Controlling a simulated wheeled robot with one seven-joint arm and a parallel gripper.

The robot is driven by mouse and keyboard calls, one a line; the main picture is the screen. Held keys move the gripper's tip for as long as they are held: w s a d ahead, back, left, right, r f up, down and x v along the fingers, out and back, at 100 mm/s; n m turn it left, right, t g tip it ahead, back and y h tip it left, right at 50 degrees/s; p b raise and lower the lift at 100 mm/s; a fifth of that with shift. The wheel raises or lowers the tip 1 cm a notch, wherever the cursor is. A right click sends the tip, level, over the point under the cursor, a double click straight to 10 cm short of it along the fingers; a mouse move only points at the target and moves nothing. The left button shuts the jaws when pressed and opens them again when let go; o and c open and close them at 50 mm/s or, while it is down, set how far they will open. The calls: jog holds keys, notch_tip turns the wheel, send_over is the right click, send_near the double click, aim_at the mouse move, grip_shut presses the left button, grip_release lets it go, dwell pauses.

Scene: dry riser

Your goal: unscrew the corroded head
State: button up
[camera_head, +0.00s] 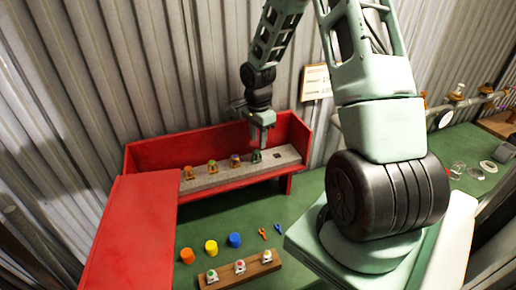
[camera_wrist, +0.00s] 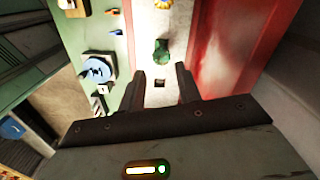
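A green head (camera_head: 257,156) stands at the right end of a row of brass-coloured heads on a grey strip (camera_head: 225,176) inside an open red box. It is green all over, unlike the brass ones, and may be the corroded head. In the wrist view the green head (camera_wrist: 161,52) lies just beyond my fingertips. My gripper (camera_head: 262,138) points down over the right part of the strip. In the wrist view my gripper (camera_wrist: 161,82) has its two fingers apart with nothing between them. A small dark square hole (camera_wrist: 159,84) in the strip shows through the gap.
The red box wall (camera_wrist: 225,50) runs close beside my gripper. A wooden block (camera_head: 240,270) with three white heads stands in front. A pipe with brass fittings (camera_head: 456,93) is at right.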

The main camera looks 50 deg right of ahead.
aim_at(258, 151)
jog(key=shift+f+p, duration=0.6)
jog(key=shift+f, duration=2.5)
grip_shut()
jog(key=n+p, duration=0.1)
jog(key=n, duration=0.2)
jog(key=shift+n, duration=0.3)
jog(key=shift+s+n, duration=0.1)
jog(key=shift+n, duration=1)
